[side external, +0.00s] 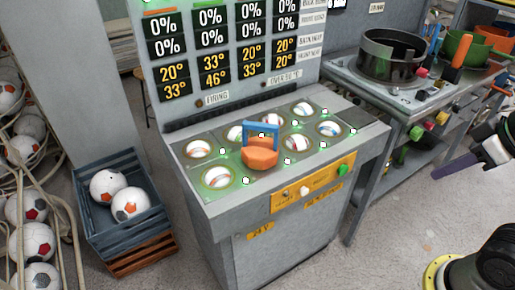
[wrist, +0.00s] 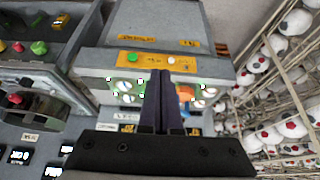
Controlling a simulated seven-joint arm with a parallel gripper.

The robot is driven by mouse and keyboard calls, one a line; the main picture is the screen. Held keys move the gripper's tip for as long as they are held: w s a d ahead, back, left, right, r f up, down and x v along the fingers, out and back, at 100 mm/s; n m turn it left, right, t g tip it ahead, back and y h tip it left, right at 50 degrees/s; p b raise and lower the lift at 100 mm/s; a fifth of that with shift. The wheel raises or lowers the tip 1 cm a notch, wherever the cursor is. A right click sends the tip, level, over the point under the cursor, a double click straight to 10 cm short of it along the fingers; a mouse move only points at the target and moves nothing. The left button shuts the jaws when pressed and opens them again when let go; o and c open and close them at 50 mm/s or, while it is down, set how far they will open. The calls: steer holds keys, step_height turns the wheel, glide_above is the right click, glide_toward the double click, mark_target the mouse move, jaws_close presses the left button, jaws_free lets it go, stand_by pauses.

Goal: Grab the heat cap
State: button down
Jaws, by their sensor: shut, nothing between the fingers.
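The heat cap (side external: 261,154) is a round orange piece with a blue handle standing up from it. In the side view it sits on the press top in the front row, over one of the sockets. In the wrist view, which looks upside down, a small orange part of the cap (wrist: 186,93) shows just right of the fingers, the rest hidden behind them. My gripper (side external: 437,174) is at the right edge of the side view, well apart from the cap. In the wrist view my gripper (wrist: 160,74) has its dark fingers together, with nothing between them.
White balls (side external: 222,176) sit in the press's other sockets, with green lights around. The press (side external: 205,203) carries a display panel (side external: 225,50) behind. A bench with a black round pot (side external: 392,60) stands right. A blue crate (side external: 92,222) of balls stands left.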

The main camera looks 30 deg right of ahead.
steer(key=c, duration=0.6)
jaws_free()
steer(key=shift+c, duration=0.2)
